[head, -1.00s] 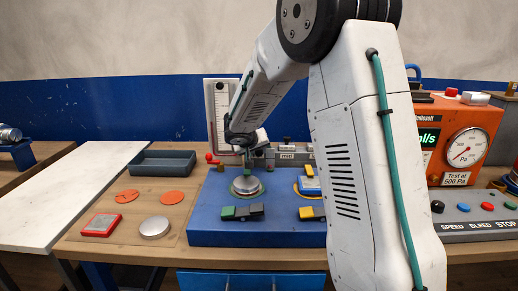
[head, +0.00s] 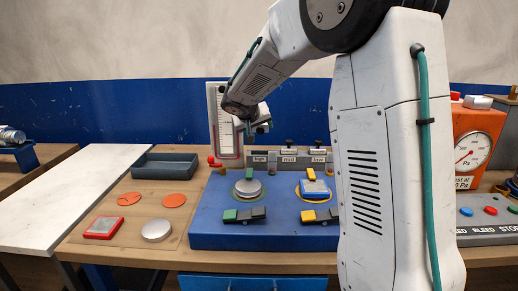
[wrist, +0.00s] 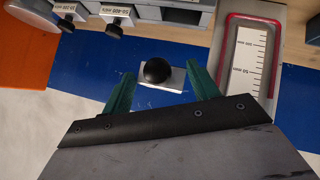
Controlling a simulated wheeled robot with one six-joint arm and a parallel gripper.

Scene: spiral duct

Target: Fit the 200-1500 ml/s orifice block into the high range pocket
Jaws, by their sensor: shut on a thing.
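My gripper (wrist: 158,72) is shut on a pale orifice block (wrist: 176,78) with a black ball knob, between its green fingers in the wrist view. No label on this block faces the camera. In the head view my gripper (head: 262,126) is raised above the left end of the grey rack, and the block is hard to make out. The rack carries the labels high (head: 259,158), mid (head: 289,158) and low (head: 318,158). The high pocket's opening cannot be made out. A 50-400 ml/s block (wrist: 116,20) and a 10-100 ml/s block (wrist: 66,14) stand side by side at the rack.
A scale panel with a red tube (head: 226,125) stands close behind my gripper. The blue fixture (head: 265,232) with clamps lies in front of the rack. A grey tray (head: 178,164) is at the left. An orange tester (head: 478,140) is at the right. Air above the fixture is clear.

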